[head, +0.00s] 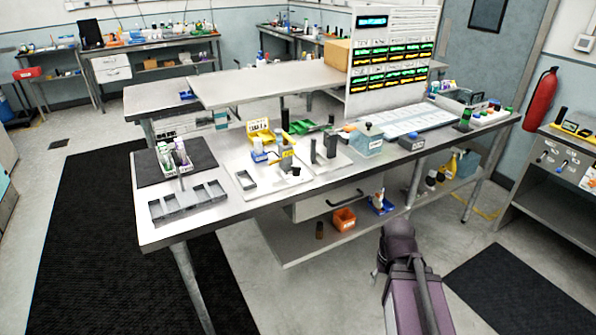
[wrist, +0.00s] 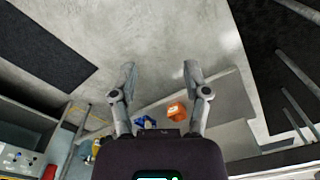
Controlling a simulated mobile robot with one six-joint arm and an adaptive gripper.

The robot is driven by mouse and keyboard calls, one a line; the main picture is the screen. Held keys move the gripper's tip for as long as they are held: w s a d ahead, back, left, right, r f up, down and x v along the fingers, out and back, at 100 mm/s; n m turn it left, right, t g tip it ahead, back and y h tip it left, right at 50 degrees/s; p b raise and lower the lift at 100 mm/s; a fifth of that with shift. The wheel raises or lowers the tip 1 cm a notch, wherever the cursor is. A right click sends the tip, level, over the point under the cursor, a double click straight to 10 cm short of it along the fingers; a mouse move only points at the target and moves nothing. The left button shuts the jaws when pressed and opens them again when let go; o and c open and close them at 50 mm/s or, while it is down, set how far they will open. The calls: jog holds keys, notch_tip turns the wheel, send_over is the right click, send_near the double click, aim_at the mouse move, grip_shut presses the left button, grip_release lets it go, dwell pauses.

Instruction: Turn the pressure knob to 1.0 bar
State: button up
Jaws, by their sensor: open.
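I cannot pick out the pressure knob for sure. A grey control panel (head: 566,160) with small knobs and labels is on the front of the right-hand bench in the head view. Its markings are too small to read. A similar panel (wrist: 18,158) shows at the lower left of the wrist view. My gripper (wrist: 160,70) is open and empty, its two fingers spread over the floor. In the head view my gripper (head: 380,272) is low in front of the main bench, well left of the panel and touching nothing.
The main bench (head: 230,211) carries trays, bottles and a display board (head: 392,62). Its lower shelf holds an orange bin (head: 344,219) and a blue bin (head: 381,206). A red extinguisher (head: 541,97) hangs behind the right-hand bench (head: 545,205).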

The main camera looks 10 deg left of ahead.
jog(key=w+a+n+t+y, duration=0.25)
jog(key=w+a, duration=0.25)
jog(key=w, duration=0.3)
jog(key=n+t+y, duration=0.6)
jog(key=t+y, duration=0.1)
jog(key=t, duration=0.1)
send_near(298, 171)
jog(key=s+d+r, duration=0.2)
jog(key=shift+w+a+f+g, duration=0.15)
jog(key=shift+g, duration=0.1)
jog(key=b+x, duration=0.5)
jog(key=x, duration=0.8)
jog(key=shift+w+a+f+b, duration=0.2)
jog(key=shift+w+f+b, duration=0.05)
jog(key=shift+f+b, duration=0.1)
